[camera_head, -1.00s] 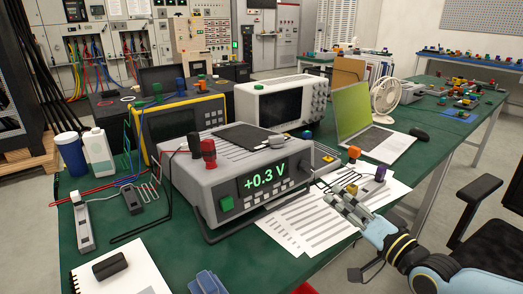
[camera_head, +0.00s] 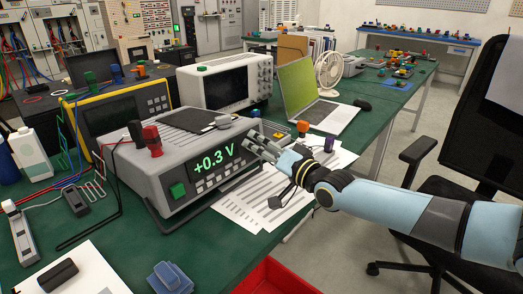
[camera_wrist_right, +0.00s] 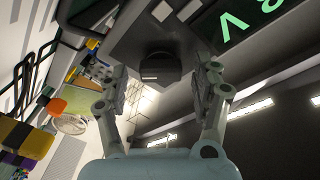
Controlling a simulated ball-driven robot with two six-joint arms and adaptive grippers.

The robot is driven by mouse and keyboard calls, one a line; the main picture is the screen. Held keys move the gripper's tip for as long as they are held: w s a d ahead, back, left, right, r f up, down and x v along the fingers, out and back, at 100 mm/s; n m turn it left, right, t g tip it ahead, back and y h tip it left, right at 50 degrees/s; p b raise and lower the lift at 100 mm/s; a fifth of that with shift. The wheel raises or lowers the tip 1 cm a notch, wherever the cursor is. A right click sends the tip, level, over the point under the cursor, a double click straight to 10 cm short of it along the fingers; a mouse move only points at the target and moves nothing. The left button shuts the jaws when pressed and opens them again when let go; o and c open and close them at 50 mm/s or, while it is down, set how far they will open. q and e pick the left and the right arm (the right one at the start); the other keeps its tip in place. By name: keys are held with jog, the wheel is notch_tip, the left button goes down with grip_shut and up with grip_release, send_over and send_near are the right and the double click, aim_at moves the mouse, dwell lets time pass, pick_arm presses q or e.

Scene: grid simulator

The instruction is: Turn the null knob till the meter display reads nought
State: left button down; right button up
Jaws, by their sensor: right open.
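The grey meter (camera_head: 165,187) stands on the green bench, and its green display (camera_head: 213,160) reads +0.3 V. In the right wrist view, part of the display (camera_wrist_right: 250,20) shows at the top right. A dark round knob (camera_wrist_right: 160,68) on the meter's front shows between my right gripper's fingers. My right gripper (camera_head: 262,146) is open at the right end of the meter's front; it also shows in the right wrist view (camera_wrist_right: 166,88). I cannot tell whether a finger touches the knob. The fingers hide the knob in the head view. My left gripper is not in view.
Printed sheets (camera_head: 245,208) lie under my right arm. A laptop (camera_head: 325,116), a white oscilloscope (camera_head: 220,92) and a yellow-framed instrument (camera_head: 115,112) stand behind. A blue block (camera_head: 170,278) is at the front edge, with a red bin (camera_head: 275,277) below. A chair (camera_head: 440,160) stands at right.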

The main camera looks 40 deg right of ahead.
jog(key=shift+w, duration=0.2)
jog(key=shift+c, duration=0.2)
jog(key=c, duration=1.1)
jog(key=shift+n, duration=0.3)
jog(key=n+y+b, duration=0.1)
jog(key=n, duration=0.3)
jog(key=shift+n+t+y+b, duration=0.15)
jog(key=shift+n+y+b, duration=0.2)
jog(key=shift+n, duration=1)
jog(key=shift+n+t+y+b, duration=0.15)
jog(key=shift+n+y, duration=0.3)
jog(key=shift+n, duration=0.9)
